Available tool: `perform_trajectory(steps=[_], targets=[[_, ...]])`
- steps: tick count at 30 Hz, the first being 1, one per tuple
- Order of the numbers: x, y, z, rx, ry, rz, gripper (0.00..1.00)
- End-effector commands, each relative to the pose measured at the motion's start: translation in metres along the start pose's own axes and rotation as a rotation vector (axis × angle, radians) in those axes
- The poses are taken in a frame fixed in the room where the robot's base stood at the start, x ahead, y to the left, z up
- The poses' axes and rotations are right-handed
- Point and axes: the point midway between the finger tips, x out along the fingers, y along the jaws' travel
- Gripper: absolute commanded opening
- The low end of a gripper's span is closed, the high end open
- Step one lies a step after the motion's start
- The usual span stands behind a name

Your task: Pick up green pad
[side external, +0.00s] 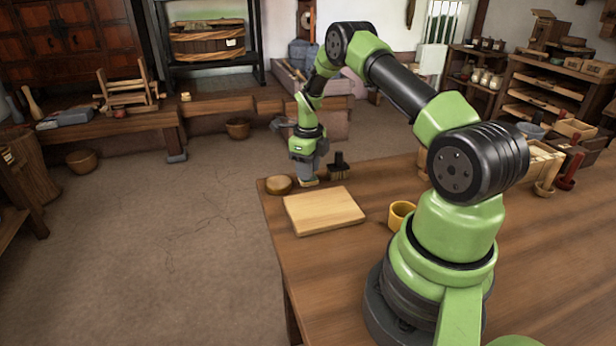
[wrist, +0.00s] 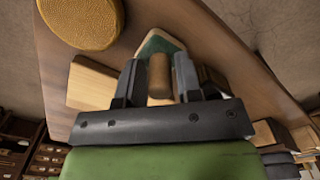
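In the wrist view the green pad (wrist: 160,44) shows a dark green face with a pale wooden edge, just beyond my fingertips. A short wooden cylinder (wrist: 159,74) stands between the two fingers of my gripper (wrist: 158,78). It hides part of the pad, and I cannot tell whether it is part of it. The fingers are close to the cylinder on both sides; whether they grip it is unclear. In the side view my gripper (side external: 308,180) points down at the far edge of the table. A small tan piece shows under its tips, and the green face is hidden there.
On the wooden table (side external: 300,262) a pale board (side external: 324,210) lies in front of my gripper. A round tan piece (side external: 278,185) is close on the left, and a dark brush (side external: 339,167) close on the right. A yellow cup (side external: 401,214) stands near my base.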

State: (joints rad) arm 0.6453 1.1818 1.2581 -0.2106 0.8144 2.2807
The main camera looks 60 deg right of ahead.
Motion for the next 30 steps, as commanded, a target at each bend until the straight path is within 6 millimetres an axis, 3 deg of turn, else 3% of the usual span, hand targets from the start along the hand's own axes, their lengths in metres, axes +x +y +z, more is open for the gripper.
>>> perform_trajectory(steps=[1, 4, 14, 24, 30], targets=[[0.0, 0.0, 0.0, 0.0, 0.0, 0.0, 0.21], [0.0, 0.0, 0.0, 0.0, 0.0, 0.0, 0.0], [-0.006, 0.0, 0.0, 0.0, -0.001, -0.001, 0.0], [-0.071, -0.001, 0.001, 0.001, -0.002, -0.003, 0.0], [-0.096, 0.0, 0.001, 0.001, 0.0, -0.001, 0.0]])
